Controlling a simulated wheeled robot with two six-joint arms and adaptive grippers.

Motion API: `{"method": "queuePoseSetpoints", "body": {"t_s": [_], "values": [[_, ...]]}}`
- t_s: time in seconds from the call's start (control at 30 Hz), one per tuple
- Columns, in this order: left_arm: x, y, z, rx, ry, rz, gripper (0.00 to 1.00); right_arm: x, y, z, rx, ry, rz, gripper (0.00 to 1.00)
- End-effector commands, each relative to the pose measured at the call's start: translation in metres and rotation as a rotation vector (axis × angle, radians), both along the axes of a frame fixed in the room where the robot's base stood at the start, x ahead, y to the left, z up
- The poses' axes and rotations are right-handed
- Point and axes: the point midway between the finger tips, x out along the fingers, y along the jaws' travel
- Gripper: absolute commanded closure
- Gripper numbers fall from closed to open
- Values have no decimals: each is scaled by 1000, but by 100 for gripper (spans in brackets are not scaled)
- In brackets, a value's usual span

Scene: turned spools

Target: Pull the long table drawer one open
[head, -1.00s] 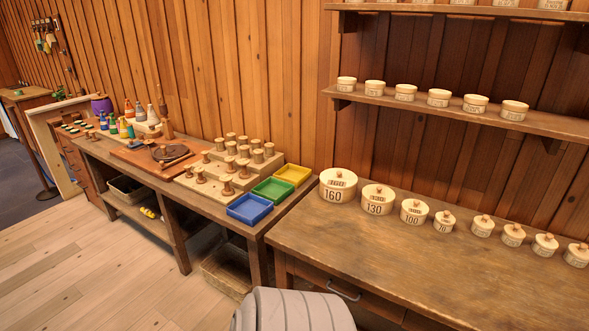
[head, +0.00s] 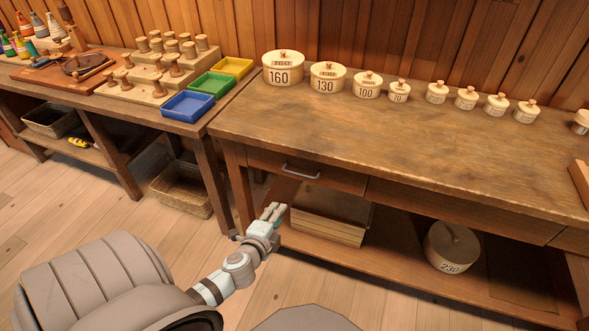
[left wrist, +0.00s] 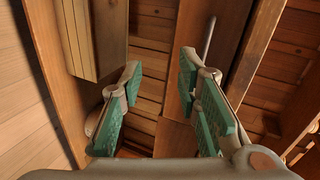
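The long table (head: 420,140) stands on the right in the head view. Its drawer (head: 340,178) sits under the left part of the top, with its front flush with the frame, so it looks shut. A grey bar handle (head: 300,171) is on the drawer front; it also shows in the left wrist view (left wrist: 209,38). My left gripper (head: 275,212) is below and slightly left of the handle, apart from it. In the left wrist view its green-padded fingers (left wrist: 162,105) are spread with nothing between them. My right gripper is in neither view.
Below the drawer, a wooden crate (head: 330,212) and a round box marked 230 (head: 452,246) stand on the lower shelf. Lidded round boxes line the back of the tabletop. A second table (head: 125,112) with trays stands left. Floor in front is clear.

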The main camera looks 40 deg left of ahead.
Motion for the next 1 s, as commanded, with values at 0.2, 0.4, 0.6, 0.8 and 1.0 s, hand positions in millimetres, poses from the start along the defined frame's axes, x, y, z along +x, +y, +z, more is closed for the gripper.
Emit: {"method": "queuePoseSetpoints", "body": {"t_s": [0.2,0.4,0.6,0.8,1.0], "values": [[35,2,47,151,-116,-53,70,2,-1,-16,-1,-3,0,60],[86,20,36,146,-115,-50,70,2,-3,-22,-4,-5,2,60],[132,35,24,144,-114,-52,70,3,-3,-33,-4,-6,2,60],[150,41,20,143,-112,-53,70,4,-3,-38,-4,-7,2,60],[151,42,21,142,-112,-53,70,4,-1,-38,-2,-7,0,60]]}}
